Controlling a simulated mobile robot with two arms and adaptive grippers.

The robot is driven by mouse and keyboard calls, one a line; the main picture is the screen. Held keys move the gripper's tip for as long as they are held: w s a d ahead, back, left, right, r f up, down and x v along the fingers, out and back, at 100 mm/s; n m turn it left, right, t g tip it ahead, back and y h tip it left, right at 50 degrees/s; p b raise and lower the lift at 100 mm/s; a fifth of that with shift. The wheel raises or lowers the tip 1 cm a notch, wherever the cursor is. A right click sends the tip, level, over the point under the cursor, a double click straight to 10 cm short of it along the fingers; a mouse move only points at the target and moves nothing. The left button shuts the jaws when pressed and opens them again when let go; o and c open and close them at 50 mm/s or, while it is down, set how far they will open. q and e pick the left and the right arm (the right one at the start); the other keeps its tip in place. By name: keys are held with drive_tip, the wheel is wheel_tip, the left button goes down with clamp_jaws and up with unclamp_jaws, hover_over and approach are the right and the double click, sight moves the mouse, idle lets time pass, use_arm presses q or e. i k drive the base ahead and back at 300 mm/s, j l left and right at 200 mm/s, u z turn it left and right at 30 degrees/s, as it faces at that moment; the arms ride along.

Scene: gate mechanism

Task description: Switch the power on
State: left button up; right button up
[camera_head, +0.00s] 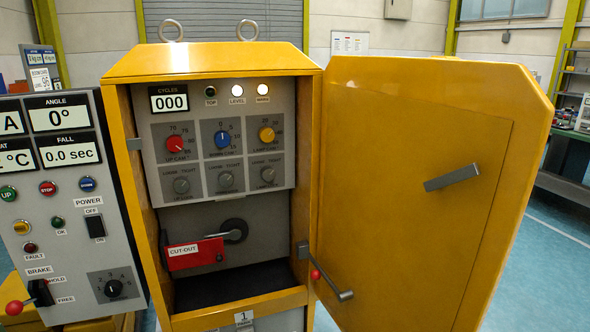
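A black power switch (96,227) sits on the grey control panel (72,258) at the left. The word POWER is above it, OFF at its top and ON at its bottom. I cannot tell which way it is set. In the open yellow cabinet (213,62), a red block labelled CUT-OUT (196,254) is in front of the lower back plate. A black round part with a grey handle (234,231) is just right of it. Neither of my grippers is in view.
The cabinet's yellow door (415,200) stands open to the right, with a red-knobbed lever (316,274) at its hinge side. A red-knobbed brake lever (14,307) sticks out at the panel's lower left. Shelves (570,130) stand far right beyond open floor.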

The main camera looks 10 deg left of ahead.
sight(95, 227)
drive_tip(key=u, duration=1.65)
